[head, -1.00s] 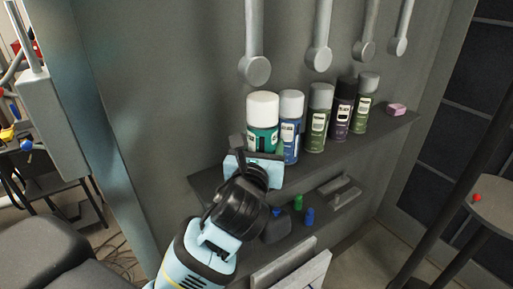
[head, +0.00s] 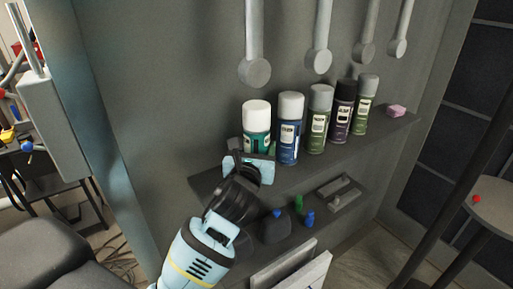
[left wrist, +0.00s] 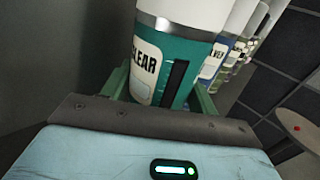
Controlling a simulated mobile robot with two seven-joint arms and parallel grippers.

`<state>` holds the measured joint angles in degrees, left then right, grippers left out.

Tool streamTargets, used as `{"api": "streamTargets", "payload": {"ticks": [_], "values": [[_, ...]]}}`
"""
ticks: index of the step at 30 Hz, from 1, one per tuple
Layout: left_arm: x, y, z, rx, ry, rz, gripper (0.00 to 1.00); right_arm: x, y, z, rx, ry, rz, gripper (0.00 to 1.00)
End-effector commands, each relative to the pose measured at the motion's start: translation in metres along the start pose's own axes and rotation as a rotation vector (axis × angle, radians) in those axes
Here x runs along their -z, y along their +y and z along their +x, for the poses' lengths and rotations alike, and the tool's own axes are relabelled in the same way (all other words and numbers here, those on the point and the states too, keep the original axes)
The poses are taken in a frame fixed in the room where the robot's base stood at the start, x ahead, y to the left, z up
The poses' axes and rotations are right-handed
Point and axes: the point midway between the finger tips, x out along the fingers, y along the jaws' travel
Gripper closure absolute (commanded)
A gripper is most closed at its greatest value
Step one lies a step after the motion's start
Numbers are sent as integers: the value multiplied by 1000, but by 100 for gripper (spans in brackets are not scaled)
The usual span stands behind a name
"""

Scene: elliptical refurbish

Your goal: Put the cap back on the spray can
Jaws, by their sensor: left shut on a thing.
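A teal spray can (head: 257,143) labelled "CLEAR" stands roughly upright at the left end of a row of cans, with a white cap (head: 256,110) on its top. My left gripper (head: 252,159) is shut around its lower body. In the left wrist view the can (left wrist: 180,75) sits between the two fingers, with a silver band and a white part above the teal body. The can's base is hidden by my gripper, so I cannot tell whether it touches the shelf. My right gripper is not in view.
A blue can (head: 289,145) stands close to its right, then several more capped cans along the upper shelf (head: 385,131). A pink block (head: 396,110) lies at the far right end. The lower shelf holds small blue and green items and a grey holder (head: 340,194). Grey rods hang above.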

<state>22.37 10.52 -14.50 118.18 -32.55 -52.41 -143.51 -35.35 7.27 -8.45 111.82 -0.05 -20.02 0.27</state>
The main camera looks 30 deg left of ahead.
Motion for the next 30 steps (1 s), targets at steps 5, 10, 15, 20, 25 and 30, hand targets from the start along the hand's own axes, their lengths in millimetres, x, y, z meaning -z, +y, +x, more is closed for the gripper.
{"api": "streamTargets", "payload": {"ticks": [5, 10, 15, 20, 25, 30], "values": [[-2, 0, 0, 0, -3, 0, 78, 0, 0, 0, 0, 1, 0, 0], [3, 0, 0, 0, 0, 2, 40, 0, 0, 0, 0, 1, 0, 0], [2, 0, 0, 0, 0, 1, 19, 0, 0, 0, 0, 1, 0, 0], [2, 0, 0, 0, 0, 0, 19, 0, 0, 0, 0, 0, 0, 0], [-1, 0, 0, 0, -1, -2, 19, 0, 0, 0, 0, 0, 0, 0], [1, 0, -18, 2, 2, 2, 19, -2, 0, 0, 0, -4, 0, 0]]}}
